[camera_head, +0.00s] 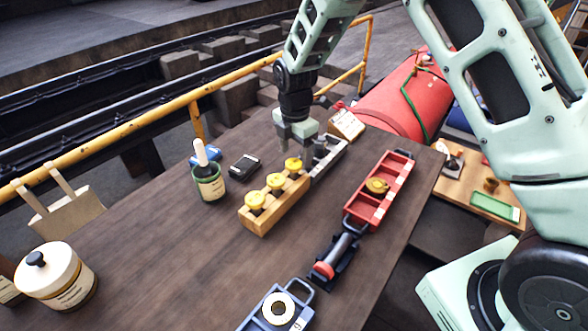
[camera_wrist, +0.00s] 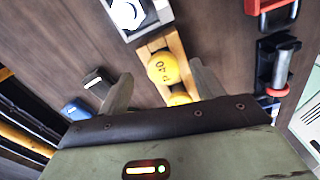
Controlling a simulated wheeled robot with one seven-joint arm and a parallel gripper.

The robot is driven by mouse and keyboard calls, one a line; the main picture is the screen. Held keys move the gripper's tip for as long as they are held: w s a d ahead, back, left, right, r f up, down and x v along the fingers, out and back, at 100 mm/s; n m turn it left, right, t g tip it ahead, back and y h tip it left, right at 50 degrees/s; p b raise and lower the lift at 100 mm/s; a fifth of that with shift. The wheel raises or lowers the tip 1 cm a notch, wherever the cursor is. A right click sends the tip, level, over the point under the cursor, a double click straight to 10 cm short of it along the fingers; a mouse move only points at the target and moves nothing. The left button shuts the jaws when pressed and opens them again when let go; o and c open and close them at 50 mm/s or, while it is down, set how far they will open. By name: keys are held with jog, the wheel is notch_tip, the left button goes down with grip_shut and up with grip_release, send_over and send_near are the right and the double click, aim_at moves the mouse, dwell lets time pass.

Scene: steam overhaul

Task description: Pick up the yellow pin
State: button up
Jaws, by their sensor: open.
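Three yellow pins stand in a row in a wooden block (camera_head: 262,219): a far pin (camera_head: 292,164), a middle pin (camera_head: 275,181) and a near pin (camera_head: 255,200). My gripper (camera_head: 294,151) is open and points down above the far end of the block, close over the far pin. In the wrist view, one yellow pin (camera_wrist: 162,68) with a printed label shows between the spread fingers of my gripper (camera_wrist: 160,78). A second pin (camera_wrist: 180,99) is partly hidden by the gripper body. The third is not visible there. The fingers hold nothing.
A grey tray (camera_head: 328,158) adjoins the block's far end. A red tray (camera_head: 361,207) with a brass piece lies right. A green jar (camera_head: 209,187) and dark device (camera_head: 245,165) stand left. A blue tray (camera_head: 301,319) and dark tool (camera_head: 334,258) lie nearer.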

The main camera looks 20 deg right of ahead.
aim_at(294, 162)
jog(key=shift+s+a+f+p, duration=0.15)
jog(key=shift+f+p, duration=0.5)
jog(key=shift+f, duration=0.7)
jog(key=shift+s+f+p, duration=0.1)
jog(key=shift+f+p, duration=0.55)
jog(key=shift+f, duration=0.65)
jog(key=c, duration=1.4)
